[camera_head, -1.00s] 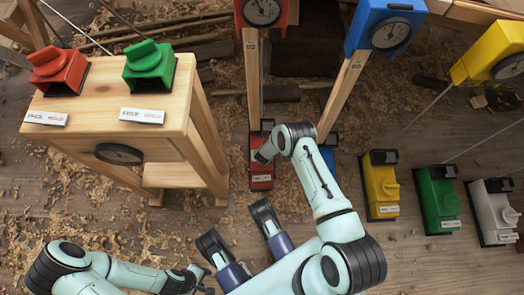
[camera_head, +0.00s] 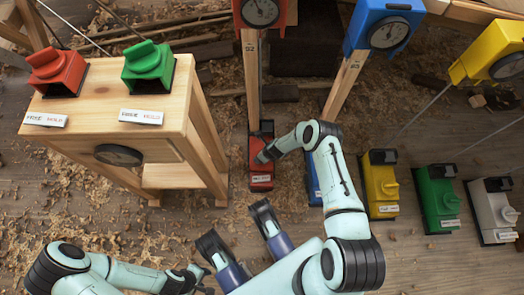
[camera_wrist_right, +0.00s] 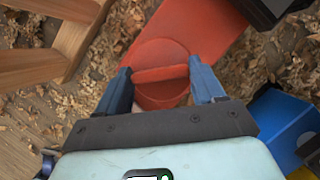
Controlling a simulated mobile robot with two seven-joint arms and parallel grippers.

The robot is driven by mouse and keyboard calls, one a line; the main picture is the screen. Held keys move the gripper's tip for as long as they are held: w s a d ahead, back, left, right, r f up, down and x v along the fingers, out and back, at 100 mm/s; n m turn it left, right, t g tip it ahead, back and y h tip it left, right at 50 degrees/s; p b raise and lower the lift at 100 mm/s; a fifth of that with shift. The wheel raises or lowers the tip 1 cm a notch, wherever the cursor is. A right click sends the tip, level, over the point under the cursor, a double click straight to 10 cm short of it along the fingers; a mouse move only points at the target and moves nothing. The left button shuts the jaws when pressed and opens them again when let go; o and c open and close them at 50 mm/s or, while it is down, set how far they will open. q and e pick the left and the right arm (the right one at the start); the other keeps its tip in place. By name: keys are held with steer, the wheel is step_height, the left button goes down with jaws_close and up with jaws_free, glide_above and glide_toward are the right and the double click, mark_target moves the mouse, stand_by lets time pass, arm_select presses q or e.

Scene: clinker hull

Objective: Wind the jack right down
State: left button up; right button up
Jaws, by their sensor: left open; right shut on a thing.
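A red jack (camera_head: 261,177) stands on the floor below a post that carries a red dial box (camera_head: 262,12). My right gripper (camera_head: 266,155) is at its turning knob. In the right wrist view the round red knob (camera_wrist_right: 161,62) with a raised bar lies between the blue fingers of my right gripper (camera_wrist_right: 165,88), which is shut on it. My wrist partly hides the jack in the head view. My left gripper (camera_head: 203,281) is open and empty, low in the head view, well away from the jack.
A wooden stand (camera_head: 100,95) with a red and a green block on top is left of the jack. A blue jack (camera_head: 313,178) is close on the right, partly behind my arm. Yellow (camera_head: 381,185), green (camera_head: 438,200) and white (camera_head: 492,212) jacks follow. Shavings litter the floor.

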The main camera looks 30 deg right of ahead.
arm_select(q)
steer(key=shift+s, duration=0.2)
arm_select(e)
steer(key=shift+n+g+y, duration=0.3)
steer(key=shift+n, duration=0.8)
steer(key=o, duration=1)
steer(key=shift+o, duration=0.2)
arm_select(q)
steer(key=w+d+r+t+p, duration=0.1)
steer(key=w+r+t+p, duration=0.3)
steer(key=w+r, duration=0.3)
steer(key=w+p, duration=0.1)
steer(key=w, duration=0.3)
steer(key=shift+d+r+m+p, duration=0.2)
steer(key=shift+r+m+p, duration=0.15)
steer(key=shift+m, duration=0.05)
arm_select(e)
steer(key=v, duration=1.3)
steer(key=shift+d, duration=0.25)
arm_select(q)
steer(key=shift+w, duration=0.1)
arm_select(e)
steer(key=shift+s+r, duration=0.1)
steer(key=shift+s, duration=0.05)
